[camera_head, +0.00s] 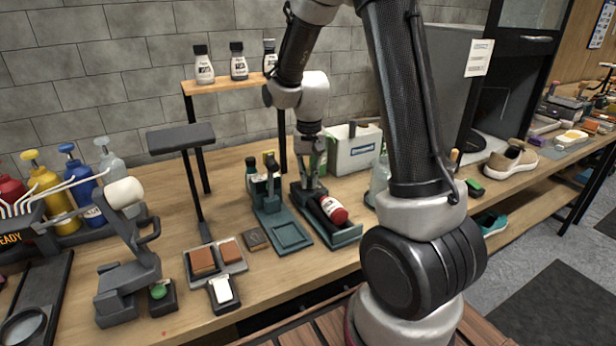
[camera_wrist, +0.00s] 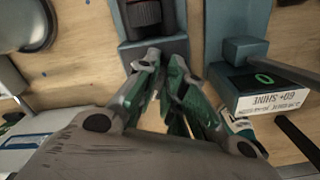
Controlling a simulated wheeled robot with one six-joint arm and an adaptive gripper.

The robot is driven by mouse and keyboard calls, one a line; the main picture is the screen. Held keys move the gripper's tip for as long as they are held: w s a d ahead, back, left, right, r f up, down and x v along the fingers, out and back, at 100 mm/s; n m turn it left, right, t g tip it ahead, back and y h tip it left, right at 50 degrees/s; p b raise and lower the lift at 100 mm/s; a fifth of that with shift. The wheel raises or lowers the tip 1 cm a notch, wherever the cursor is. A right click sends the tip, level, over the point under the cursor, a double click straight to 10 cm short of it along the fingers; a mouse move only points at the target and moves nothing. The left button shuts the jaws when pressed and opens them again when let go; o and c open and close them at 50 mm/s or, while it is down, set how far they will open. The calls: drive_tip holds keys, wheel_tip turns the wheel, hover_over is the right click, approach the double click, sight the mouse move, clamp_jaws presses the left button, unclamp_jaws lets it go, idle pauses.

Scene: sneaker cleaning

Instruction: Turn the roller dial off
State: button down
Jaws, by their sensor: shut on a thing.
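In the camera_head view, my gripper (camera_head: 313,182) points down at the back end of a dark green roller unit (camera_head: 345,238). In the camera_wrist view, the fingers of my gripper (camera_wrist: 168,65) are close together at the near end of that unit (camera_wrist: 145,52). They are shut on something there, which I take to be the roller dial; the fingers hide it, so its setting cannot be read.
A similar green unit (camera_head: 283,232) stands close on the left; in the camera_wrist view its box (camera_wrist: 262,92) has a lit green display and a "60+ SHINE" label. A white container (camera_head: 352,150) stands behind right. Brown blocks (camera_head: 203,260) lie left. Bare wood shows between.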

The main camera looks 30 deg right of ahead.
drive_tip(key=n, duration=0.5)
drive_tip(key=shift+d, duration=0.2)
idle(0.4)
drive_tip(key=c, duration=1.5)
unclamp_jaws()
wheel_tip(320, 180, up, 12)
drive_tip(key=shift+s+f, duration=0.1)
drive_tip(key=shift+s, duration=0.05)
